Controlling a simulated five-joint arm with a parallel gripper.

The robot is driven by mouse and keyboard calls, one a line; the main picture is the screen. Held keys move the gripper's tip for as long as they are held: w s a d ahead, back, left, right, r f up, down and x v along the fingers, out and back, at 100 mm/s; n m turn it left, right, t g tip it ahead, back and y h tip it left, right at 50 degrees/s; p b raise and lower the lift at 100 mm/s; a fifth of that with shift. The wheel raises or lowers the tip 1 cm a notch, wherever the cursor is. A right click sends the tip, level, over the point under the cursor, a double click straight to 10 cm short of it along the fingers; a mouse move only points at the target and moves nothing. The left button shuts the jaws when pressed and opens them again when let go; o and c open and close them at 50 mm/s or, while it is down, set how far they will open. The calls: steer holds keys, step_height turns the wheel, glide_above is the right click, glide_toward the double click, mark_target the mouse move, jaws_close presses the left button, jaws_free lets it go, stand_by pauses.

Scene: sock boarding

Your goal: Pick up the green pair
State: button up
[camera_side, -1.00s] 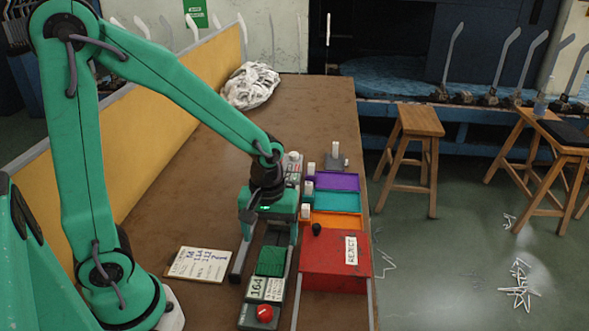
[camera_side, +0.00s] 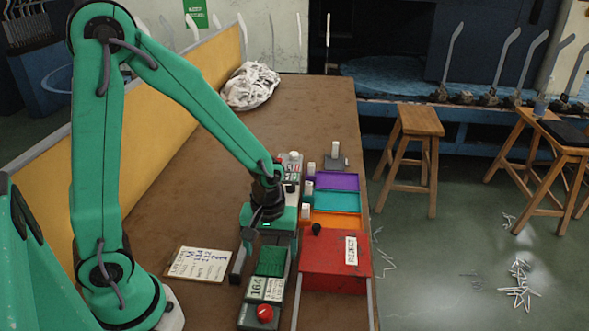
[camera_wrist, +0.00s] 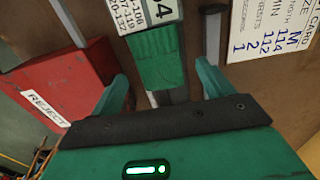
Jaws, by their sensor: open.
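The green pair (camera_side: 270,262) is a small folded square lying on a dark narrow stand marked 164. It also shows in the wrist view (camera_wrist: 157,58), lying between the lines of my two fingers. My gripper (camera_side: 265,243) is open and empty, just behind the green pair in the side view. In the wrist view my gripper (camera_wrist: 162,82) has one finger to each side of the pair's near end. I cannot tell the exact height between the fingers and the pair.
A red REJECT box (camera_side: 335,262) stands close to the right of the stand. Orange, teal (camera_side: 337,202) and purple (camera_side: 337,181) trays lie behind it. A written card (camera_side: 200,264) lies to the left. A red button (camera_side: 265,313) is on the stand's front end.

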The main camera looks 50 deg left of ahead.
mark_target(272, 259)
steer(key=shift+f, duration=1.75)
steer(key=shift+c, duration=0.4)
steer(key=c, duration=1)
